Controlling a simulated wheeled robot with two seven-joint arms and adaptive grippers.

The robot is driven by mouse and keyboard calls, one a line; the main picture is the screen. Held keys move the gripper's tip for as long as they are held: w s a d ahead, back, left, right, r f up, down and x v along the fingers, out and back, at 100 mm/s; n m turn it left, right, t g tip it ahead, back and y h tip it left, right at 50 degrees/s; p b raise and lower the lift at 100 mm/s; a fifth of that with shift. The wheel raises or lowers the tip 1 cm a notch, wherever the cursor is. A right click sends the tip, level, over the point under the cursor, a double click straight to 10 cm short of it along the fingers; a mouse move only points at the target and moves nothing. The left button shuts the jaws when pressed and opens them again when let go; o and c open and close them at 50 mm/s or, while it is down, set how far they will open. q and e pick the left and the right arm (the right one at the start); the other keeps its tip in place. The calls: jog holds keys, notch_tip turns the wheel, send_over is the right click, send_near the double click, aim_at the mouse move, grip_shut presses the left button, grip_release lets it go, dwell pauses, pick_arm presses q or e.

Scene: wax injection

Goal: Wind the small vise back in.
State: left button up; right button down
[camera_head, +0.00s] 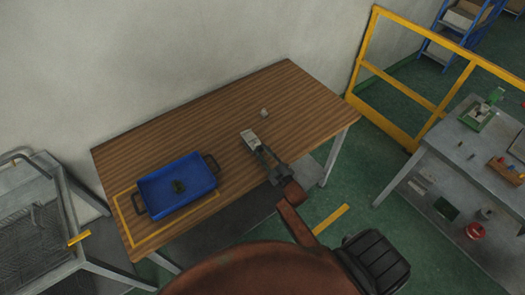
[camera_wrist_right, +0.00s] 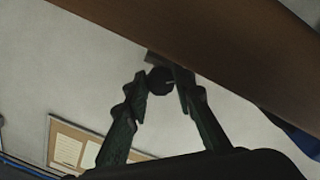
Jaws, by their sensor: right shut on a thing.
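The small vise (camera_head: 249,138) is a light grey metal piece at the front edge of the wooden table, right of its middle. My right gripper (camera_head: 261,152) reaches to its near end at that edge. In the right wrist view my right gripper (camera_wrist_right: 163,84) has its two dark fingers closed around a dark round end piece (camera_wrist_right: 159,80), which seems to be the vise's handle. The tabletop's edge crosses above it. The vise's jaw gap is too small to make out. My left gripper is in neither view.
A small pale object (camera_head: 264,112) stands behind the vise. A grey bench (camera_head: 440,163) is at right, a yellow rail (camera_head: 398,85) behind.

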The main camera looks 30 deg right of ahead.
jog(key=m+p, duration=0.2)
jog(key=m, duration=0.2)
jog(key=shift+f+m+p, duration=0.1)
jog(key=shift+m+p, duration=0.35)
jog(key=shift+m, duration=1.15)
jog(key=c, duration=1.6)
grip_release()
jog(key=s, duration=1.2)
